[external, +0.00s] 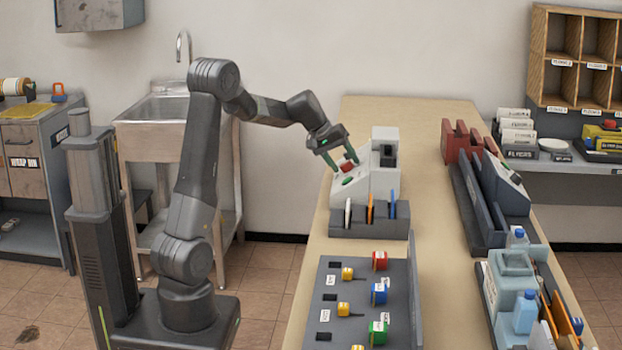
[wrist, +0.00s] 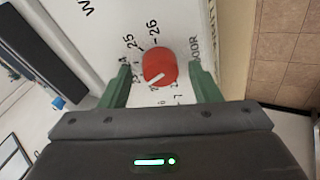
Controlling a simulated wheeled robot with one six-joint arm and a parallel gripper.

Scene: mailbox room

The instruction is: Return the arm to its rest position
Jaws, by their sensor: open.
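My gripper (external: 340,152) is open, with its green fingers pointing down over the sloped face of a light grey machine (external: 384,172) on the table. In the wrist view the red knob (wrist: 159,67) with a white pointer mark lies beyond and between the fingertips of my gripper (wrist: 162,85). Numbers are printed around it. I cannot tell whether a finger touches the knob. My arm is bent and reaches out to the right over the table.
The wooden table (external: 330,215) holds a pen rack (external: 368,222) in front of the machine and a dark panel (external: 345,292) with coloured pieces nearer. Dark bins (external: 470,205) line the right side. A sink (external: 160,112) stands behind my arm. The air above the table is open.

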